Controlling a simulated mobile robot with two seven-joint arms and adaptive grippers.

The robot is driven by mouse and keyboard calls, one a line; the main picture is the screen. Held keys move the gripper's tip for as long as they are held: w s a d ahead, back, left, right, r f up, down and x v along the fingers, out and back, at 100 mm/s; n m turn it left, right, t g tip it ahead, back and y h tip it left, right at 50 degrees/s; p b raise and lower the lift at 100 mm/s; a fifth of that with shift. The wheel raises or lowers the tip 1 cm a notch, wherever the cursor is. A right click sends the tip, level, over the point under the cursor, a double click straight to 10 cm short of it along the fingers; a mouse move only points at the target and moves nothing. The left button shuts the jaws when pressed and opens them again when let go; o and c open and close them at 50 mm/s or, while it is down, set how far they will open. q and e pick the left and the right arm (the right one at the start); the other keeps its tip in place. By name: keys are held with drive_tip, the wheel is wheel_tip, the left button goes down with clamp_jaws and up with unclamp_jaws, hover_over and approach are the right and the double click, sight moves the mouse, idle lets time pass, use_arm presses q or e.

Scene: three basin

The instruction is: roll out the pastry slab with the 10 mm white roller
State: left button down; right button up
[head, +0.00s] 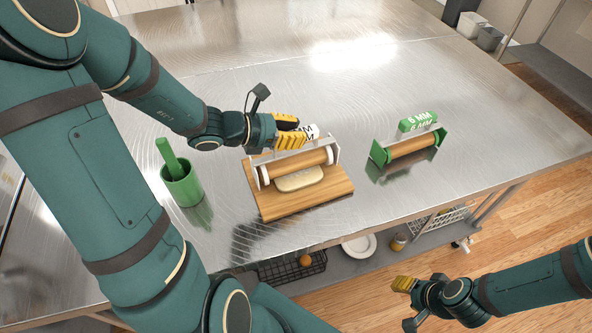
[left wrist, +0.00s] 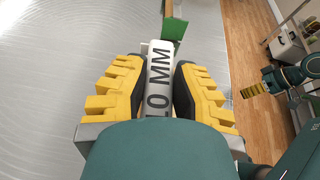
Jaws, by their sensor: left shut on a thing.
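The 10 mm white roller (head: 297,164) has a wooden cylinder with white end discs in a metal frame. Its white handle block (head: 312,131) is between the yellow fingers of my left gripper (head: 288,133), which is shut on it. In the left wrist view the handle (left wrist: 159,85) reads "10 MM". The pale pastry slab (head: 298,180) lies on the wooden board (head: 300,204). The roller is at the slab's far edge; I cannot tell if it touches the slab. My right gripper (head: 405,285) is away at the lower right, off the table; its opening is unclear.
A green 6 mm roller (head: 410,146) stands on the metal table (head: 490,130) right of the board. A green mortar with pestle (head: 182,184) stands to the left. The far table is clear. A lower shelf holds a basket, a plate (head: 359,246) and a jar.

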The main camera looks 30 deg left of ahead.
use_arm(q)
drive_tip(key=shift+s+d, duration=0.35)
drive_tip(key=shift+d, duration=0.2)
idle(0.4)
drive_tip(key=shift+s+d+b, duration=0.1)
drive_tip(key=shift+b, duration=0.2)
drive_tip(key=shift+s+d+f, duration=0.1)
drive_tip(key=shift+s+d, duration=0.05)
drive_tip(key=shift+d, duration=0.05)
drive_tip(key=shift+s+d+b, duration=0.5)
drive_tip(key=shift+s+d, duration=0.15)
drive_tip(key=shift+d, duration=0.25)
drive_tip(key=shift+r+p, duration=0.9)
drive_tip(key=shift+r, duration=0.2)
